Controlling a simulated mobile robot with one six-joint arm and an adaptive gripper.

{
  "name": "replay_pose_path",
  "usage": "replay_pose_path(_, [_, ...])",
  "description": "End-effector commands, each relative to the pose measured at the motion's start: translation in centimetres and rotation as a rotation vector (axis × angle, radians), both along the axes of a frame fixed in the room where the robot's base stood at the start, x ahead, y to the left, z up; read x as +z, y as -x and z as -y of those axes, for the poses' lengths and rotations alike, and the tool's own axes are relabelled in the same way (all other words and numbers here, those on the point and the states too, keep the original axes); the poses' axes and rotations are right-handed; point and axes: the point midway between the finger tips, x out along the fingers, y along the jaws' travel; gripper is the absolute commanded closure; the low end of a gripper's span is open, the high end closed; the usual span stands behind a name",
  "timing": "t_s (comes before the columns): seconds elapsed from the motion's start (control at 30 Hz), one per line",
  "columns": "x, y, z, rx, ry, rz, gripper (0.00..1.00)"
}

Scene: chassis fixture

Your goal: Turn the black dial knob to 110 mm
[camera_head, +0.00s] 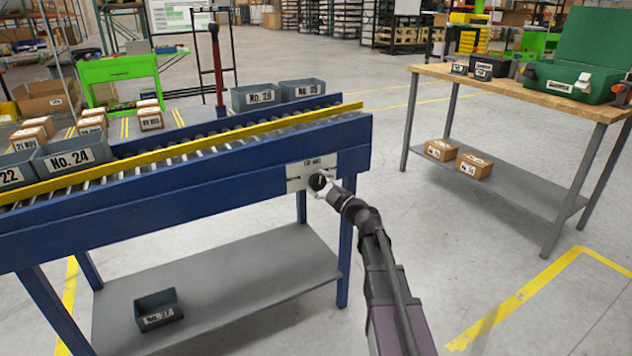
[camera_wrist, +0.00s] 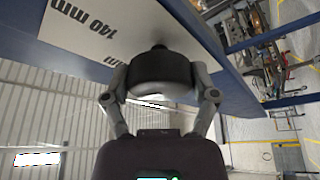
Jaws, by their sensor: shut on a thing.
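The black dial knob (camera_head: 318,182) sits on a pale plate (camera_head: 297,176) on the blue side of the roller conveyor. In the wrist view the knob (camera_wrist: 160,75) is a dark round body between the two fingers of my gripper (camera_wrist: 160,95). The fingers touch it from both sides, so the gripper is shut on it. The plate in the wrist view (camera_wrist: 80,32) reads "140 mm", upside down, with another "mm" mark partly hidden by a finger. Any pointer on the knob is hidden.
The conveyor (camera_head: 200,190) carries grey bins, one labelled No. 24 (camera_head: 70,160). A grey bin No. 27 (camera_head: 158,310) stands on its lower shelf (camera_head: 225,290). A wooden-topped table (camera_head: 520,95) stands at right. The floor between them is clear.

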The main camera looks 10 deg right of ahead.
Motion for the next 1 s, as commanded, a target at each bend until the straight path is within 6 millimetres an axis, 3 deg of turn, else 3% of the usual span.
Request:
replay_pose_path(0.67, [0.01,0.17,-0.35,0.009,0.092,0.033,0.72])
replay_pose_path(0.7, [0.0,0.17,-0.36,0.01,0.091,0.032,0.22])
replay_pose_path(0.77, [0.0,0.18,-0.35,0.009,0.091,0.033,0.04])
replay_pose_path(0.8, [-0.01,0.16,-0.34,0.008,0.091,0.032,0.0])
replay_pose_path(1.0, [-0.01,0.09,-0.22,0.005,0.091,0.032,0.0])
